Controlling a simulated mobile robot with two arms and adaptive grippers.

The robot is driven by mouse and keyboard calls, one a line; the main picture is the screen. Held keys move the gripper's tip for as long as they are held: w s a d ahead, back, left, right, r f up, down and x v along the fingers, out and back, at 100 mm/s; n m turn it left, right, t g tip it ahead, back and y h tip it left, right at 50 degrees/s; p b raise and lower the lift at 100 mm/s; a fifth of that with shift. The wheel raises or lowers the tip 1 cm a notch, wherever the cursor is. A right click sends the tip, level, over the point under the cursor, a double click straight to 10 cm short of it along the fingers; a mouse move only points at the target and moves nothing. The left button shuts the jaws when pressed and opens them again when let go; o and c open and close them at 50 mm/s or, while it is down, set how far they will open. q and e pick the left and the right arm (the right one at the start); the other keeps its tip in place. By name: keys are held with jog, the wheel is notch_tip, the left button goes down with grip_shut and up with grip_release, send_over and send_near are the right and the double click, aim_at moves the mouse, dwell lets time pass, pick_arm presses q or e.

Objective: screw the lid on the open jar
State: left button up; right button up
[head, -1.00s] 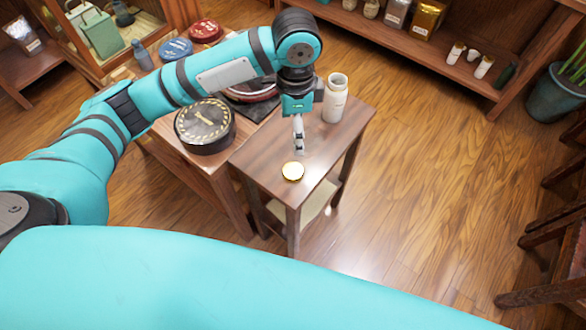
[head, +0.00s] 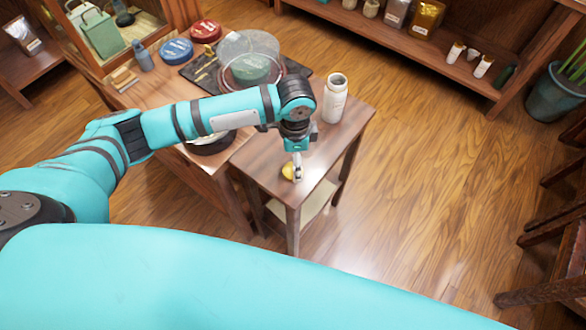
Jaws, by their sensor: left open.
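The white jar (head: 335,102) stands upright and open near the back corner of the small wooden table (head: 270,180). The gold lid (head: 287,170) lies on the same table, nearer the front. My left gripper (head: 297,175) points down right at the lid and covers its right part. It is open; I cannot tell whether the fingers straddle the lid or touch it. My right gripper is not in view.
A larger table (head: 150,93) on the left holds a dark tray with a clear round cover (head: 250,55), a blue tin (head: 176,51) and a red tin (head: 205,31). Shelves stand at the back. A potted plant (head: 556,95) is at the right. Open floor lies right of the small table.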

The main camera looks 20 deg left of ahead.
aim_at(288, 172)
pick_arm(q)
jog(key=shift+a+f+p, duration=0.15)
jog(key=shift+f+p, duration=0.05)
jog(key=shift+f, duration=1.1)
jog(key=shift+a+f+p, duration=0.1)
jog(key=shift+f+p, duration=0.1)
jog(key=shift+f, duration=1.1)
jog(key=shift+c, duration=0.4)
jog(key=c, duration=0.7)
